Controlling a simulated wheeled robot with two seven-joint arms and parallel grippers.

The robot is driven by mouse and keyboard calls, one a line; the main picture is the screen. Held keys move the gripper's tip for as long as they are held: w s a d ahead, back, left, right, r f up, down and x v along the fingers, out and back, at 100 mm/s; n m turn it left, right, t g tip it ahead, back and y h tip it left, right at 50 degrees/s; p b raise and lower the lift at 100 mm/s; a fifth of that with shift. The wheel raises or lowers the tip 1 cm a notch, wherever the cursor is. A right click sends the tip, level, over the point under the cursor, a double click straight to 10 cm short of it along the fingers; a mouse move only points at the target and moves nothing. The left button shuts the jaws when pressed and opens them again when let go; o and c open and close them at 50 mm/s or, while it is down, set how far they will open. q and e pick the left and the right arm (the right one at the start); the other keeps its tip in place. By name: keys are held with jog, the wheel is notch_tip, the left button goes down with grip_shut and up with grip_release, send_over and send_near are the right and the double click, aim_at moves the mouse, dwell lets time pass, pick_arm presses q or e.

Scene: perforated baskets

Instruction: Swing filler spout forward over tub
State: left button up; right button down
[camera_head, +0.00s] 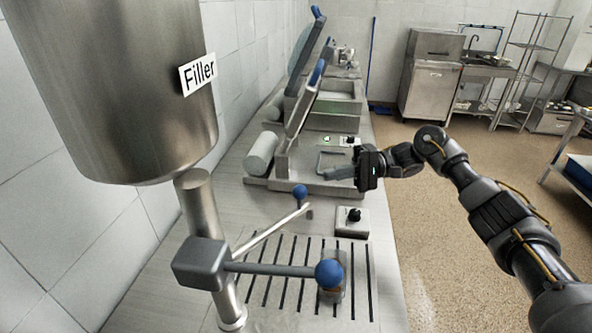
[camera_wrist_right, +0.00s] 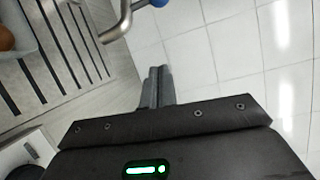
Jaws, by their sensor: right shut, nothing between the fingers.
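The filler (camera_head: 125,90) is a large steel hopper at the upper left of the head view, on a steel column. Its thin steel spout (camera_head: 268,229) runs from the column up and right, with a blue ball knob (camera_head: 300,191) near its end. The clear tub (camera_head: 333,294), holding something orange-brown, stands on the slotted grate, partly hidden by the ball of a grey lever (camera_head: 275,269). The spout's end is apart from the tub. My right gripper (camera_head: 327,174) is shut and empty, beyond the spout. The bent spout also shows in the right wrist view (camera_wrist_right: 120,22), ahead of the fingers (camera_wrist_right: 159,70).
A small box with a black knob (camera_head: 352,222) sits right of the spout. Behind my right gripper, machines with raised blue-handled arms (camera_head: 304,103) line the counter. The tiled wall is left. A sink unit (camera_head: 482,75) and racks stand far back; the floor between is open.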

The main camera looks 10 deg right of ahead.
pick_arm(q)
notch_tip(320, 180, up, 8)
jog(key=p, duration=0.7)
jog(key=shift+s+f+p, duration=0.25)
jog(key=shift+p, duration=0.05)
pick_arm(e)
jog(key=s+a+r, duration=0.1)
jog(key=s+a, duration=0.3)
jog(key=a, duration=0.5)
jog(key=shift+s+r+g, duration=0.2)
jog(key=shift+r+g, duration=0.05)
jog(key=shift+g, duration=0.15)
jog(key=shift+a, duration=0.15)
